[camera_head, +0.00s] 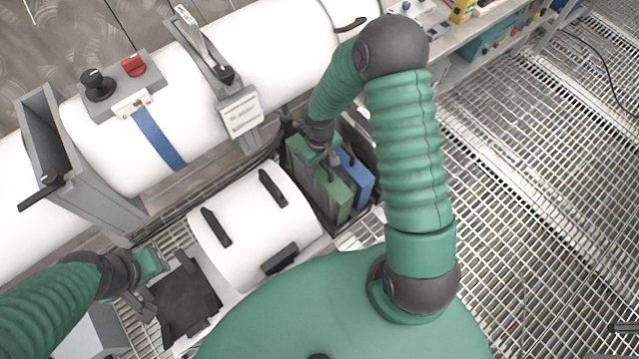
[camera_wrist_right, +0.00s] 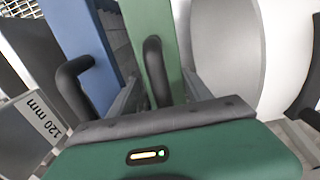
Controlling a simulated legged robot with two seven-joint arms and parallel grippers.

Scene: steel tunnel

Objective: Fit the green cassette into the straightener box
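The green cassette (camera_head: 335,197) stands upright in a rack beside the blue cassette (camera_head: 358,178). In the right wrist view the green cassette (camera_wrist_right: 155,20) has a dark bar handle (camera_wrist_right: 157,72). My right gripper (camera_wrist_right: 160,95) has its fingers apart, one on each side of that handle, with gaps visible. In the head view my right gripper (camera_head: 334,158) is over the cassettes, partly hidden by its arm. The grey open-topped box (camera_head: 45,130) on the white tunnel at left appears to be the straightener box. My left gripper (camera_head: 150,290) is low at left, near a dark plate; its fingers are unclear.
A white cover (camera_head: 250,225) with dark handles lies left of the cassettes. The white tunnel (camera_head: 275,45) runs behind, carrying a control box (camera_head: 118,78) and a grey clamp frame (camera_head: 215,65). A bench (camera_head: 475,35) stands at the top right.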

